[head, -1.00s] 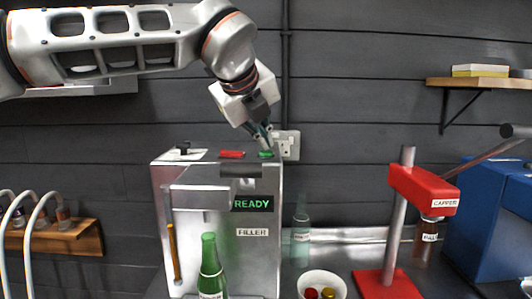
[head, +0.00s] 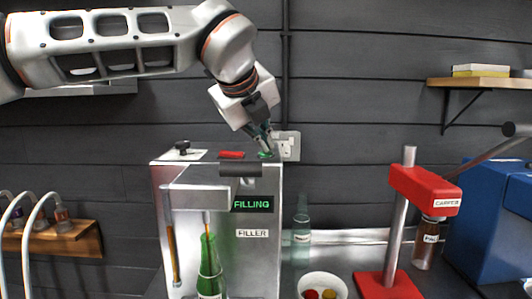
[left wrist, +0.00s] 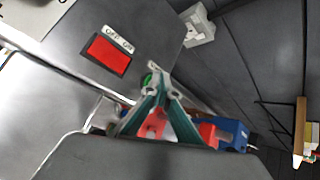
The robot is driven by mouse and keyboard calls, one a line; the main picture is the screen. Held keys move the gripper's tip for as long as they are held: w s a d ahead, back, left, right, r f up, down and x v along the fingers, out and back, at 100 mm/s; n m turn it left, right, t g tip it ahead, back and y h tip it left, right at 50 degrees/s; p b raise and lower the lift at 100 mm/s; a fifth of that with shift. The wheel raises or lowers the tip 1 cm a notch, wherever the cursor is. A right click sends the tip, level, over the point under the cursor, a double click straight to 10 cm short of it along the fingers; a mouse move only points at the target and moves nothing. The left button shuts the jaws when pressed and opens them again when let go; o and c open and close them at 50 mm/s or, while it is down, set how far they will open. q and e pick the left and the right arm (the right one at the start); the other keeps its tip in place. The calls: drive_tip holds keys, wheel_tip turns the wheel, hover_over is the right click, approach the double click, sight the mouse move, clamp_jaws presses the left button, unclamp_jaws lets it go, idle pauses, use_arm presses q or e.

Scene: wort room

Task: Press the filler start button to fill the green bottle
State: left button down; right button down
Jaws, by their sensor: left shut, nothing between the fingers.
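The filler (head: 260,205) is a grey box whose display (head: 253,204) reads "FILLING" in green. The green bottle (head: 209,270) stands upright at its front, under the pale crossbar (head: 195,197); a thin amber tube runs down from the bar to the bottle's mouth. The green button (head: 264,155) is on the filler's top, at the right. My left gripper (head: 267,148) is shut and empty, its fingertips at the green button; whether they touch it I cannot tell. In the left wrist view the button (left wrist: 148,80) is partly hidden by the fingers. My right gripper is not in view.
A wall socket (head: 287,146) is just behind the gripper. A red capper (head: 424,190) and a white bowl (head: 323,281) of caps stand to the right.

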sight(264, 154)
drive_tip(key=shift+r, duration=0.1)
use_arm(q)
drive_tip(key=shift+r+p, duration=0.45)
drive_tip(key=shift+r, duration=0.3)
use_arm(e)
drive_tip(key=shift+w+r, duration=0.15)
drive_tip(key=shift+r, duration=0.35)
